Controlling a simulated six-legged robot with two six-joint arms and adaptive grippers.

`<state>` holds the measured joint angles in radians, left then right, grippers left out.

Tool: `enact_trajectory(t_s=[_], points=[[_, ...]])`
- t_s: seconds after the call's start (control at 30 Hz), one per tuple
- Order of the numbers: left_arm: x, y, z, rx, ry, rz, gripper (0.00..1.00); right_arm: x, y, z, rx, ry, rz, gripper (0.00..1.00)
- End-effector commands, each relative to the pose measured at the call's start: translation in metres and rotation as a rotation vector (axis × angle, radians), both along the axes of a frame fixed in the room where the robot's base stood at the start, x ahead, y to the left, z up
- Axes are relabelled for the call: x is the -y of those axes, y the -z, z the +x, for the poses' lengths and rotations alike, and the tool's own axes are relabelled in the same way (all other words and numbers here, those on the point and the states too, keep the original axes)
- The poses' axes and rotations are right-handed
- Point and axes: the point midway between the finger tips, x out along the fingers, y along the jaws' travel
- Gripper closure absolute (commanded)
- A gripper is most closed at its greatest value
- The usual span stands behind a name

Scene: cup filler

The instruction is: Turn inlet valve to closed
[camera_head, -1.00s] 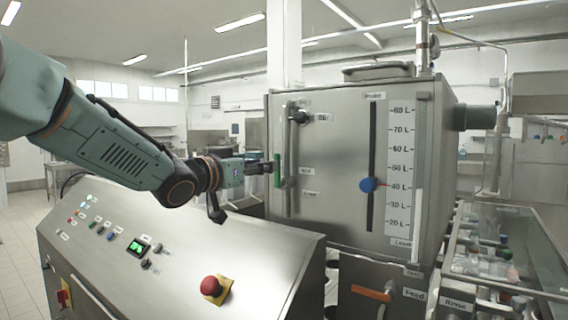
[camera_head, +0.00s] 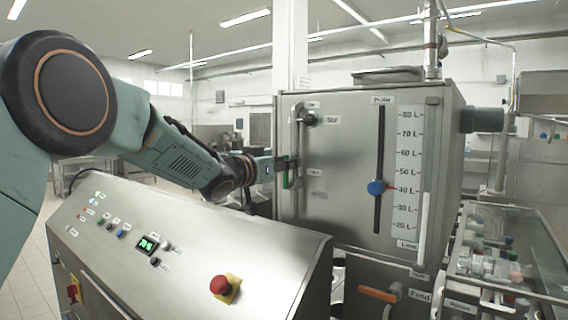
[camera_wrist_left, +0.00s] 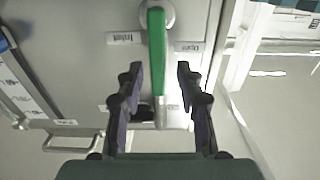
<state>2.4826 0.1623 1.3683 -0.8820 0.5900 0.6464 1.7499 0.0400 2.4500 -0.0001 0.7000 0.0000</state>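The inlet valve is a green lever handle (camera_wrist_left: 156,50) on a round pivot (camera_wrist_left: 160,13), beside labels that seem to read "Inlet" and "Open". In the left wrist view it extends from the pivot toward my gripper. In the head view the green handle (camera_head: 286,181) shows at the tank's left front edge, partly hidden by my gripper. My left gripper (camera_wrist_left: 160,88) is open, one dark finger on each side of the handle's free end, with gaps visible. In the head view it (camera_head: 288,163) is at the handle. My right gripper is not in view.
The steel tank (camera_head: 345,150) has a level scale (camera_head: 405,170) and a blue knob (camera_head: 376,187). Below my left arm is the control panel (camera_head: 190,250) with a red emergency button (camera_head: 220,285). A glass-covered case (camera_head: 505,240) stands right.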

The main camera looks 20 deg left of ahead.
Motion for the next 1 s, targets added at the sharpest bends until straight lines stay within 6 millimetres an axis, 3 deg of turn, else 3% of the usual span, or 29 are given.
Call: enact_trajectory(t_s=[0.07,0.5,1.0], points=[[0.0004,0.0006,0.0003,-0.001,0.0,0.001,0.64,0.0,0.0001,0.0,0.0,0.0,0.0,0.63],[0.0002,0.0005,-0.0001,-0.001,0.0,0.001,1.0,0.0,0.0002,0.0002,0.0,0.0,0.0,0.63],[-0.0001,-0.0004,-0.0002,0.001,0.0,0.001,1.0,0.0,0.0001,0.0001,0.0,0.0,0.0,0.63]])
